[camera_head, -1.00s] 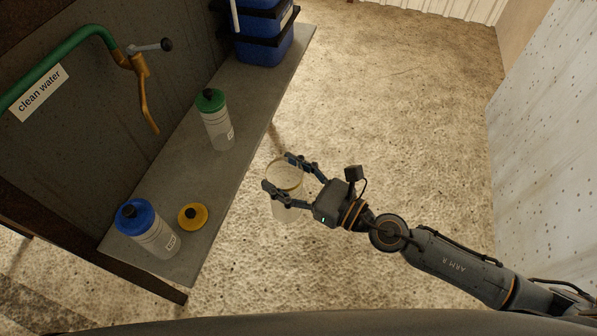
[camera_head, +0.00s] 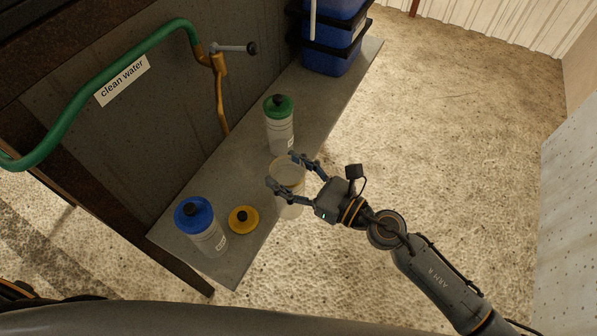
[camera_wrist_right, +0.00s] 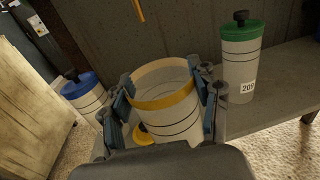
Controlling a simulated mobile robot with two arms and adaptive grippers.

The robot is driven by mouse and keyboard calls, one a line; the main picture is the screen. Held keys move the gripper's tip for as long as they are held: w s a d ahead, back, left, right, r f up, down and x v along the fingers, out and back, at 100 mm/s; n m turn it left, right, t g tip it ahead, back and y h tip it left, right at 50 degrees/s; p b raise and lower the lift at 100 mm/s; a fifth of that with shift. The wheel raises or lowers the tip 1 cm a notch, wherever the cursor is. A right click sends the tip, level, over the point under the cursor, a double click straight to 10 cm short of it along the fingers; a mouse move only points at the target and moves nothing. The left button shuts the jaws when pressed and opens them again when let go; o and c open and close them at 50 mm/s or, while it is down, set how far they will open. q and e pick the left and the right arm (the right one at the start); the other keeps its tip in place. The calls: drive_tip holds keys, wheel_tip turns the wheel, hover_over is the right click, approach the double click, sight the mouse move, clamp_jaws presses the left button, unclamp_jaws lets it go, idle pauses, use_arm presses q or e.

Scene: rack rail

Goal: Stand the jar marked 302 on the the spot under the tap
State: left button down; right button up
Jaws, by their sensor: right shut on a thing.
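My right gripper (camera_head: 281,169) is shut on an open, clear jar (camera_head: 289,178) with a yellow band near its rim. The jar is upright, in front of the bench's front edge in the head view; its number does not show. In the right wrist view the jar (camera_wrist_right: 168,119) sits between the fingers. The brass tap (camera_head: 221,92) hangs over the bench (camera_head: 187,240), its spout end low above the bench top. The spot under the tap is not clearly visible. My left gripper is not in view.
A blue-lidded jar (camera_head: 203,232) and a loose yellow lid (camera_head: 243,219) are at the near end. Blue crates (camera_head: 332,55) stand at the far end.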

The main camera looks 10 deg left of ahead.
drive_tip(key=x, duration=0.2)
drive_tip(key=shift+a+f, duration=0.15)
drive_tip(key=shift+a, duration=0.25)
drive_tip(key=s+x, duration=0.1)
drive_tip(key=x, duration=1)
drive_tip(key=shift+a+f, duration=0.45)
drive_tip(key=shift+f, duration=0.05)
drive_tip(key=shift+f+b, duration=0.6)
drive_tip(key=shift+b, duration=0.1)
drive_tip(key=o, duration=1.6)
drive_tip(key=shift+o, duration=0.2)
drive_tip(key=shift+d, duration=0.15)
